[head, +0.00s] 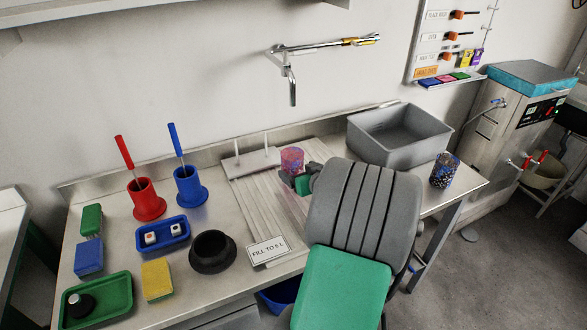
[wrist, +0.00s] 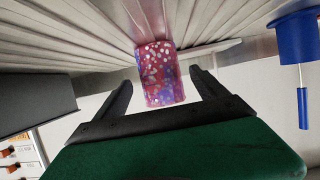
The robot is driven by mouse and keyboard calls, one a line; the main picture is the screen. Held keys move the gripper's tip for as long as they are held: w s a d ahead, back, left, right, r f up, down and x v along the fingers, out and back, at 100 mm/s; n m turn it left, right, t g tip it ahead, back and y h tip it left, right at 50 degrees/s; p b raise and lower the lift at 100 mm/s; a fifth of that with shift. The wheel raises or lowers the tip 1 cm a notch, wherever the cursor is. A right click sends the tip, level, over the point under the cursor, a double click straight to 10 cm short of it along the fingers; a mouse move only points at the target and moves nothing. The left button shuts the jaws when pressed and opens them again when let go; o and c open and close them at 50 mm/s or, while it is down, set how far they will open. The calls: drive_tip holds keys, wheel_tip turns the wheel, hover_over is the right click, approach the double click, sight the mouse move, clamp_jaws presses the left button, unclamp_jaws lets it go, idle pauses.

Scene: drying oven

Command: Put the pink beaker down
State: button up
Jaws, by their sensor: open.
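The pink beaker (head: 292,159), speckled with white and purple, stands upright on the ribbed drainboard (head: 250,205). In the wrist view, which is upside down, the beaker (wrist: 160,75) shows with its base towards the ribbed surface at the top. My gripper (wrist: 160,78) is open, with one dark finger on each side of the beaker and visible gaps between. In the head view my gripper (head: 298,180) is small and partly hidden at the beaker's near side by my grey and green arm.
A grey basin (head: 398,135) and another speckled beaker (head: 445,171) are to the right. Blue (head: 190,187) and red (head: 148,200) holders, a black bowl (head: 213,252) and a "FILL TO 6 L" sign (head: 268,251) are left.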

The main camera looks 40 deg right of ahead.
drive_tip(key=v, duration=0.7)
drive_tip(key=shift+s+r, duration=0.1)
drive_tip(key=shift+s, duration=0.1)
drive_tip(key=shift+a, duration=0.1)
drive_tip(key=w+a+y, duration=0.1)
drive_tip(key=a, duration=0.2)
drive_tip(key=w+a+n+g+y+p, duration=0.1)
drive_tip(key=a, duration=0.2)
drive_tip(key=w+a+n+p, duration=0.1)
drive_tip(key=w+a, duration=0.1)
drive_tip(key=a, duration=0.1)
drive_tip(key=shift+a+r+g+y, duration=0.1)
drive_tip(key=shift+r+g+y, duration=0.15)
drive_tip(key=shift+g+y, duration=0.15)
drive_tip(key=a+n+g+y+p, duration=0.1)
drive_tip(key=a+g+y+p, duration=0.15)
drive_tip(key=a, duration=0.85)
drive_tip(key=s+a+r+g+p, duration=0.1)
drive_tip(key=s+a+r+g, duration=0.1)
drive_tip(key=s+a, duration=0.3)
drive_tip(key=s+a+r+g+h+p, duration=0.1)
drive_tip(key=s+a+r+g, duration=0.2)
drive_tip(key=s+a, duration=0.2)
drive_tip(key=a, duration=0.2)
drive_tip(key=shift+s+a, duration=0.4)
drive_tip(key=shift+o, duration=0.5)
drive_tip(key=shift+g+h, duration=0.25)
